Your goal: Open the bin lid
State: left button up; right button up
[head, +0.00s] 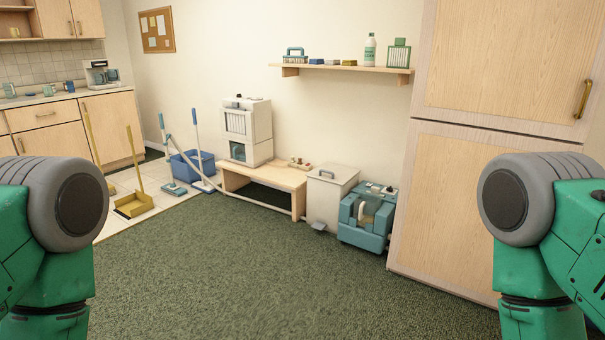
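The bin (325,200) is a pale grey-white box on the floor against the back wall, between a low wooden bench and a teal machine. Its flat lid (334,174) is down and looks shut. A small grey pedal-like piece (319,227) sticks out at its front base. A small handle shows at the lid's front edge. Parts of my green and grey arms show at the left and right edges, far from the bin. Neither gripper is in the picture.
The wooden bench (282,182) carries a white machine (246,130). The teal machine (367,217) stands close right of the bin, then a tall wooden cabinet (460,200). Brooms, a dustpan (134,205) and a blue bucket (192,165) are left. Green carpet (230,270) is clear ahead.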

aim_at(331, 173)
jog(key=i, duration=2.45)
jog(key=i+z, duration=0.2)
jog(key=i, duration=0.3)
jog(key=i+j+z, duration=0.15)
jog(key=i, duration=0.35)
jog(key=i+j+z, duration=0.2)
jog(key=i, duration=0.25)
jog(key=i+j+z, duration=0.15)
jog(key=i+j, duration=0.15)
jog(key=i, duration=0.2)
jog(key=i+j+z, duration=0.45)
jog(key=i+j, duration=0.05)
jog(key=i, duration=0.1)
